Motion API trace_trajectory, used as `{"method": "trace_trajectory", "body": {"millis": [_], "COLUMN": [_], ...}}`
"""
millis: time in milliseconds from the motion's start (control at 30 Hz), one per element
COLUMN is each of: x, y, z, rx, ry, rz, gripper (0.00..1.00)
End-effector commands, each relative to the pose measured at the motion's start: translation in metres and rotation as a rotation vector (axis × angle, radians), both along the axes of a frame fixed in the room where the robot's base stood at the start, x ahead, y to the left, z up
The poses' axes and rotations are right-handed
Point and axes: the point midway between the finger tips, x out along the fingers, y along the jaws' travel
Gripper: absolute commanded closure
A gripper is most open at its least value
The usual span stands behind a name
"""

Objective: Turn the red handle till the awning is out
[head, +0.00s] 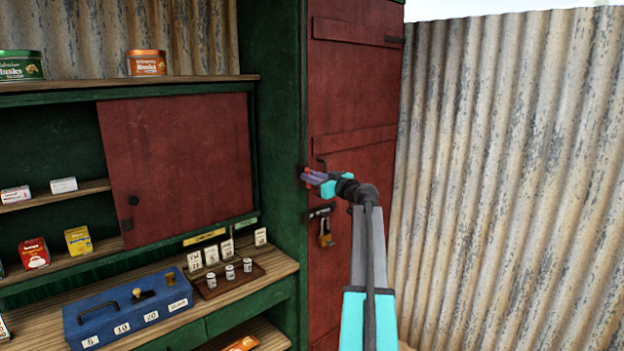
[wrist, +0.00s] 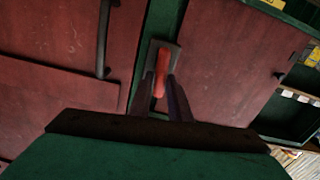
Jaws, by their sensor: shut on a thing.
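The red handle (wrist: 161,72) shows in the wrist view between the two fingers of my gripper (wrist: 160,92), on a grey backing against the green post. My gripper is shut on it. In the head view my gripper (head: 312,177) is at the green post beside the red door, and only a small bit of the red handle (head: 306,171) shows past the fingers. I see no awning in either view.
A tall red door (head: 355,80) with a dark pull and a brass padlock (head: 325,235) stands right of the post. A red sliding panel (head: 180,160) covers part of the shelves. A blue cash box (head: 105,325) and small weights (head: 230,272) sit on the counter. Corrugated metal (head: 500,180) closes the right.

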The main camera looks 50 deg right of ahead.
Motion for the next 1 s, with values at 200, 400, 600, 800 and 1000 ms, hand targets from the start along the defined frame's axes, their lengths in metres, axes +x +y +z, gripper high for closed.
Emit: {"method": "trace_trajectory", "body": {"millis": [200, 400, 600, 800, 1000], "x": [-0.0002, -0.0004, -0.0007, -0.0010, -0.0012], "y": [-0.0014, -0.0031, -0.0050, -0.0067, -0.0077], "z": [-0.0023, -0.0031, -0.0030, -0.0027, -0.0018], "rx": [0.071, 0.184, 0.325, 0.467, 0.579], "ry": [-0.005, -0.014, -0.024, -0.034, -0.042], "rz": [-0.001, -0.001, -0.001, -0.001, -0.001], "gripper": [1.00, 1.00, 1.00, 1.00, 1.00]}}
